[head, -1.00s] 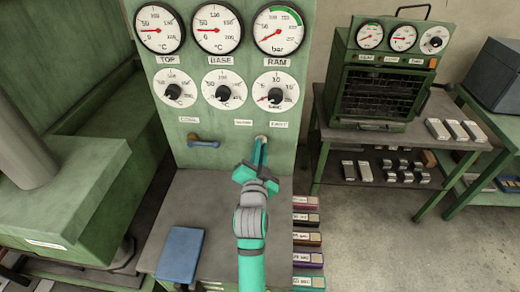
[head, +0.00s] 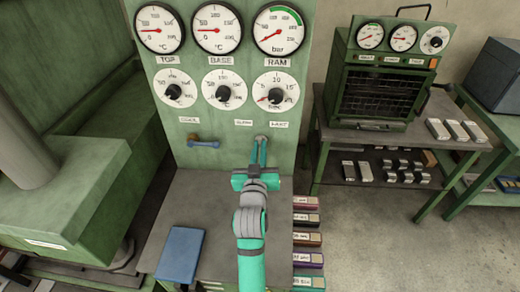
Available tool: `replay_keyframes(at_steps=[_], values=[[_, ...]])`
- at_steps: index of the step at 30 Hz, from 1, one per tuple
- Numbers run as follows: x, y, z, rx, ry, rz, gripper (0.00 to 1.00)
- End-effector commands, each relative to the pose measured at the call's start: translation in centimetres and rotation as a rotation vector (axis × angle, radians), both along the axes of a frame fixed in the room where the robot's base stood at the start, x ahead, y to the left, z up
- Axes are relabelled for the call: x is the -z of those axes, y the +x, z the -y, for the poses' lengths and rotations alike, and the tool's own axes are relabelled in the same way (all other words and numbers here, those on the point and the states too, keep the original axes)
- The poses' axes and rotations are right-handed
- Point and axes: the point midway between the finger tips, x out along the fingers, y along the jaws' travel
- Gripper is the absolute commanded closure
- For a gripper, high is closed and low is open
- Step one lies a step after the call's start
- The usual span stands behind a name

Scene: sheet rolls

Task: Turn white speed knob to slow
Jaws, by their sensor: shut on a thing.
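The speed knob (head: 261,137) is a small pale knob on the green panel, below the RAM dials. Two small white labels sit above it, one to the left (head: 243,122) and one to the right (head: 279,124); their lettering is too small to read surely. My gripper (head: 260,143) reaches up to the knob from below, its two teal fingers side by side and closed on it. The fingertips hide part of the knob, so I cannot tell which way it points.
A blue-handled lever (head: 203,143) sticks out left of the knob. Black dial knobs (head: 275,96) are above. A grey bench (head: 190,215) with a blue pad (head: 180,255) lies below. A small green oven (head: 380,85) stands on a rack to the right.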

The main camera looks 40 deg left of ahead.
Motion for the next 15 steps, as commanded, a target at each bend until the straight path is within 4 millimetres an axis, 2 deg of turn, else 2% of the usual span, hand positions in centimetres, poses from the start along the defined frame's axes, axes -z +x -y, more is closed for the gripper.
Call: replay_keyframes(at_steps=[15], values=[[0.14, -0.04, 0.01, 0.001, -0.36, 0.218, 1.0]])
